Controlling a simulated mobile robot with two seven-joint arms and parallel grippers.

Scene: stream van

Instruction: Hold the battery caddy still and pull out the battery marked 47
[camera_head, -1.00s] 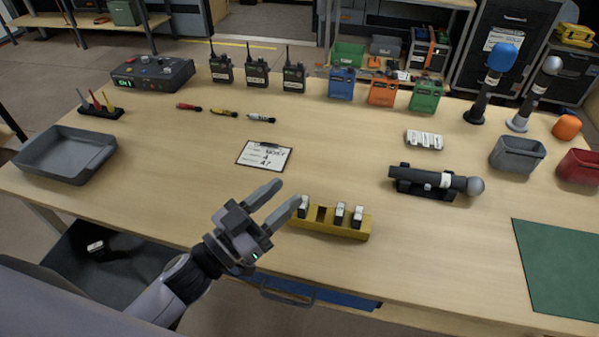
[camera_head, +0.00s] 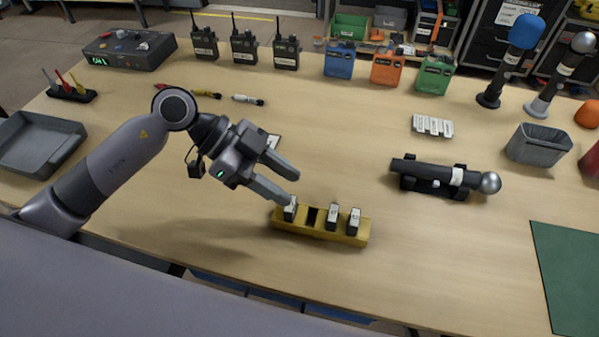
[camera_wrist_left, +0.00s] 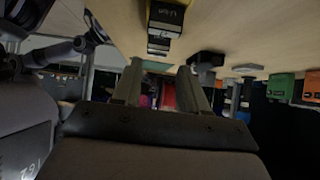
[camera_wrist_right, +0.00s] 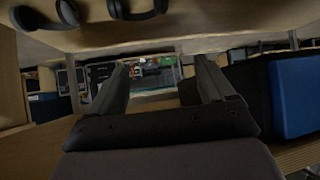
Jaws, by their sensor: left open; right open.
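The yellow battery caddy (camera_head: 318,232) stands on the table before me in the head view. It holds three upright batteries: a left one (camera_head: 290,209), a middle one (camera_head: 332,217) and a right one (camera_head: 353,221). One slot between the left and middle batteries is empty. Their markings are too small to read. My left gripper (camera_head: 295,186) is open above the caddy's left end, its fingers pointing right. The left wrist view shows the caddy (camera_wrist_left: 165,20) upside down at the top, outside the jaws. My right gripper (camera_wrist_right: 157,75) is open and empty in its wrist view, below the tabletop.
A microphone (camera_head: 440,176) lies on a black cradle right of the caddy. A grey tray (camera_head: 40,147) is at left, a green mat (camera_head: 570,270) at right. Table in front of the caddy is clear.

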